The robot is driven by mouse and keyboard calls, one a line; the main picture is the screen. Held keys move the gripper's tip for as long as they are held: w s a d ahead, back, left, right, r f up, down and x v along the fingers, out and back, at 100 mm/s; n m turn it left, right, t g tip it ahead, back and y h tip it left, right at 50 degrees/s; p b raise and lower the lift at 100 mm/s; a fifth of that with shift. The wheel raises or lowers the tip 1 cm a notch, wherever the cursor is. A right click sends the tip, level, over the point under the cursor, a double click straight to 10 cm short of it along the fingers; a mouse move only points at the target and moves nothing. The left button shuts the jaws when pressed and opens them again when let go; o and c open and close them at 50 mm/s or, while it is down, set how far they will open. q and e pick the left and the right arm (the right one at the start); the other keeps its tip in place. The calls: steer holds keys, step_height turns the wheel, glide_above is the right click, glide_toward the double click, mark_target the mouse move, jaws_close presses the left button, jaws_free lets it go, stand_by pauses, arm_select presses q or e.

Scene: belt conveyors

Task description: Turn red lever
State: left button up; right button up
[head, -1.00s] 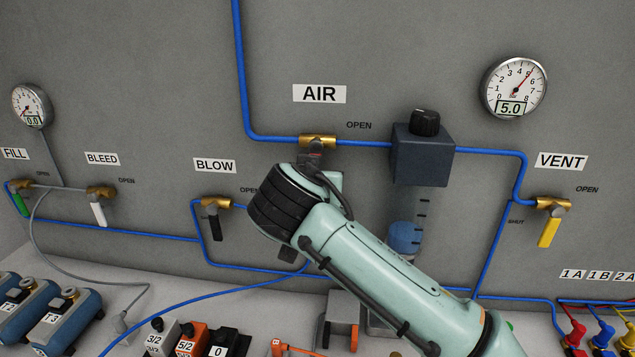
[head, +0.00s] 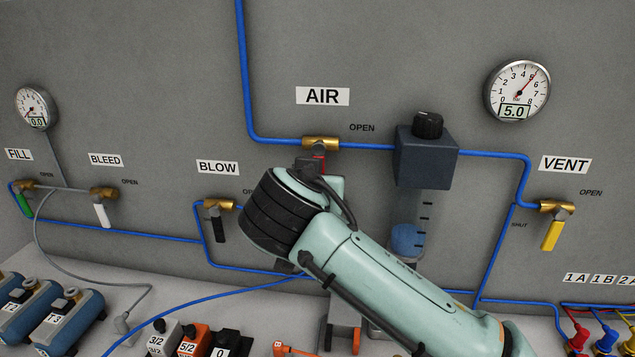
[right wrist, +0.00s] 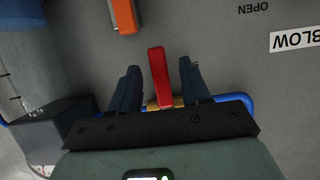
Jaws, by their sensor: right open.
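The red lever (right wrist: 160,78) stands between the two open fingers of my right gripper (right wrist: 160,82) in the right wrist view, with a gap visible on each side. In the head view only a small red part of the lever (head: 319,165) shows, below the brass AIR valve (head: 320,143). It hangs down from the valve, and OPEN is printed to the valve's right. My right wrist covers the rest of the lever and the right gripper's fingers in the head view. My left gripper is not in view.
A dark regulator box (head: 425,157) with a knob sits right of the valve. The black BLOW lever (head: 219,228) hangs left of my wrist, and the yellow VENT lever (head: 552,235) is far right. Blue tubes run along the grey wall. Several coloured blocks stand on the bench below.

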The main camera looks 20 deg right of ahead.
steer(key=p+v, duration=0.1)
steer(key=v, duration=0.9)
steer(key=shift+s, duration=0.2)
